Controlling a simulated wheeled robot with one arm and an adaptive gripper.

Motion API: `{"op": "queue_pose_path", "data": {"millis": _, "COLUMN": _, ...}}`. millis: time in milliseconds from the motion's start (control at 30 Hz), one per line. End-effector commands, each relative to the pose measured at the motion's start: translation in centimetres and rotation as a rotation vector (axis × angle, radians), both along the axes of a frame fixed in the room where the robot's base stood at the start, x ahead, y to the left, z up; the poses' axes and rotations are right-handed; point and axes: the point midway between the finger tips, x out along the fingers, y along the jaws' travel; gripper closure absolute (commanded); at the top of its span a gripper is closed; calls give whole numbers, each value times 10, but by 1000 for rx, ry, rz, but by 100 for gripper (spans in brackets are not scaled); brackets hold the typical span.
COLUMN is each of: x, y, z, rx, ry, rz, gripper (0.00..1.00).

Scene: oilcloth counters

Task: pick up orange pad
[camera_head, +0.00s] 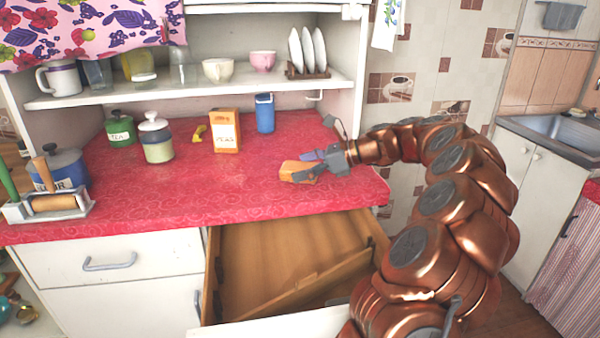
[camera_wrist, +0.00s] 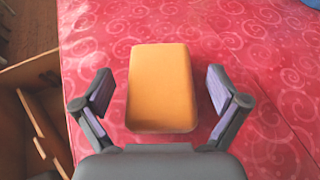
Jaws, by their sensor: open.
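The orange pad (camera_head: 298,171) lies flat on the red patterned counter (camera_head: 230,188), near its front right part. In the wrist view the pad (camera_wrist: 161,88) is a rounded orange block between the two fingers. My gripper (camera_head: 312,167) is open at the pad. In the wrist view my gripper (camera_wrist: 160,92) has one finger on each side of the pad, with a gap of red cloth on both sides. The pad's right end is partly hidden by the fingers in the head view.
An open wooden drawer (camera_head: 262,250) juts out below the counter's front edge. An orange box (camera_head: 226,131), a blue canister (camera_head: 264,113) and a white-lidded jar (camera_head: 156,138) stand further back. The counter left of the pad is clear.

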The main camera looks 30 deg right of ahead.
Motion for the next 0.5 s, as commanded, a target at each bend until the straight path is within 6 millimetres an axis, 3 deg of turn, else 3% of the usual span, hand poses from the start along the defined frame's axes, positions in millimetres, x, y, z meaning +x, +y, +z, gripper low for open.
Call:
{"op": "queue_pose_path", "data": {"millis": 67, "x": 0, "y": 0, "z": 0, "rx": 0, "ry": 0, "rz": 0, "gripper": 3}}
{"op": "queue_pose_path", "data": {"millis": 500, "x": 0, "y": 0, "z": 0, "rx": -1, "ry": 0, "rz": 0, "gripper": 49}}
